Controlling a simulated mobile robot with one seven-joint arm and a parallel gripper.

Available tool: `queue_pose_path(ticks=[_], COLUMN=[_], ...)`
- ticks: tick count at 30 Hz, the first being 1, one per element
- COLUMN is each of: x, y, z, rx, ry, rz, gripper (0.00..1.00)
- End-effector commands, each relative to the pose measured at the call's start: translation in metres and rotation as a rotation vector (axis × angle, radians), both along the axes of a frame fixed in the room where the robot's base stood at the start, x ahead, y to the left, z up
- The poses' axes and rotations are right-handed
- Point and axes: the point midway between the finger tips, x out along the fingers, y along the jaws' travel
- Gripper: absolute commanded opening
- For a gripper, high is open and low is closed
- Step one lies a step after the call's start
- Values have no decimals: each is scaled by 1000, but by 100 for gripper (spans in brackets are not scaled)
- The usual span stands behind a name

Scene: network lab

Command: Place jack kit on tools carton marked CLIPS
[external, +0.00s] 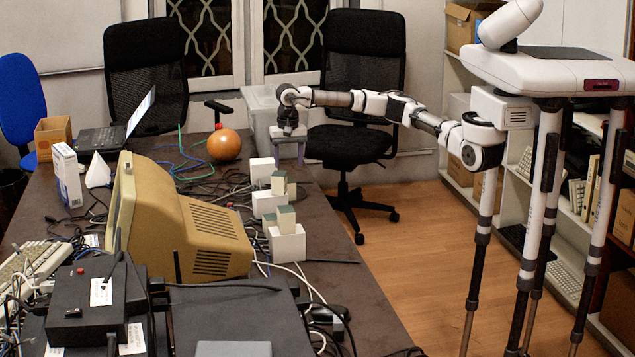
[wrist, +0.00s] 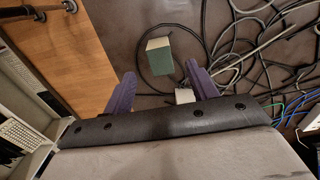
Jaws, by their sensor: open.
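No label is legible, so I cannot tell which is the jack kit or the CLIPS carton.
Tangled cables (external: 205,180) cover the table left of the cartons. An old beige monitor (external: 190,228) stands close to their left. An orange ball (external: 224,145) sits behind. The right table edge drops to the wooden floor (external: 425,230). A black chair (external: 355,120) stands behind my arm.

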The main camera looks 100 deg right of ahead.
Motion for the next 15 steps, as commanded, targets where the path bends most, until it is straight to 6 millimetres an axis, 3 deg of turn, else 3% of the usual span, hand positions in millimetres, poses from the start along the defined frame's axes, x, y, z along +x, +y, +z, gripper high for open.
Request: queue_pose_path(ticks=[6, 15], x=[0, 0], y=[0, 1], z=[28, 34], rx=[-1, 0], ry=[-1, 1], rz=[0, 1], gripper=[61, 62])
